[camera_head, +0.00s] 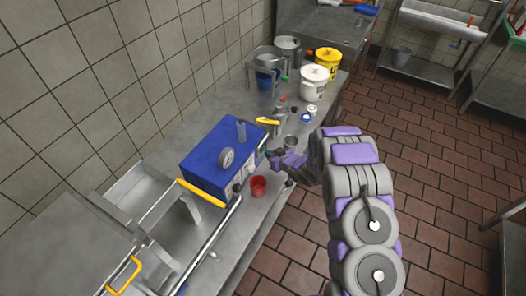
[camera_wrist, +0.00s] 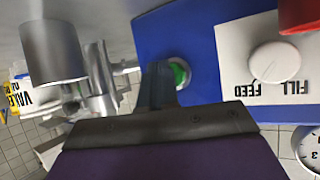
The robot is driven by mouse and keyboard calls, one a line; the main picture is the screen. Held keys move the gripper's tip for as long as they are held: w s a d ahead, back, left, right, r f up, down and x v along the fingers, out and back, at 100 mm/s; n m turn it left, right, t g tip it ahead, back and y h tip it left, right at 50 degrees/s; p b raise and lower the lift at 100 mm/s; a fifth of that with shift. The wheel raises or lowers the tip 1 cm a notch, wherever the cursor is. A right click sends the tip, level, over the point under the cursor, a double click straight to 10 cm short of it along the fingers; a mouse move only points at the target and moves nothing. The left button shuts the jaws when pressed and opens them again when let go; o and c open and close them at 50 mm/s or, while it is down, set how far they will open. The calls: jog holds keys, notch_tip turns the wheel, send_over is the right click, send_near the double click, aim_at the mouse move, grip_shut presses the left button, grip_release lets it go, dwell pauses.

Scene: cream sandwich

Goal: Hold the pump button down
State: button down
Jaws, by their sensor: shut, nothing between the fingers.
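The blue machine (camera_head: 207,160) sits on the steel counter, with a gauge (camera_head: 226,158) on top. It also fills much of the wrist view (camera_wrist: 200,28). A round green button (camera_wrist: 179,73) in a metal ring is on its blue face; I take it for the pump button. My gripper (camera_wrist: 157,72) is shut, its tip right at the button and covering its left part. I cannot tell whether it touches or presses the button. In the head view my gripper (camera_head: 274,156) is at the machine's right side.
A white knob (camera_wrist: 274,62) marked FEED and FILL is right of the button. A red cup (camera_head: 258,186) stands on the counter (camera_head: 252,212) near the machine. White (camera_head: 313,84) and yellow (camera_head: 328,64) buckets and metal pots stand farther back. Open floor lies right.

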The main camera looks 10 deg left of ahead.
jog(key=shift+w+a, duration=0.15)
jog(key=shift+a, duration=0.25)
dwell(0.4)
jog(key=shift+d, duration=0.1)
dwell(4.7)
jog(key=shift+s+d+p, duration=0.3)
jog(key=shift+d+p, duration=0.15)
jog(key=shift+d, duration=0.25)
jog(key=shift+s+d+p, duration=0.15)
jog(key=shift+s+d, duration=0.15)
jog(key=shift+d, duration=0.5)
jog(key=shift+s+d+p, duration=0.1)
jog(key=shift+s+d, duration=0.15)
jog(key=shift+d, duration=0.55)
jog(key=shift+s+d+p, duration=0.15)
jog(key=shift+s+d, duration=0.15)
jog(key=shift+d, duration=0.5)
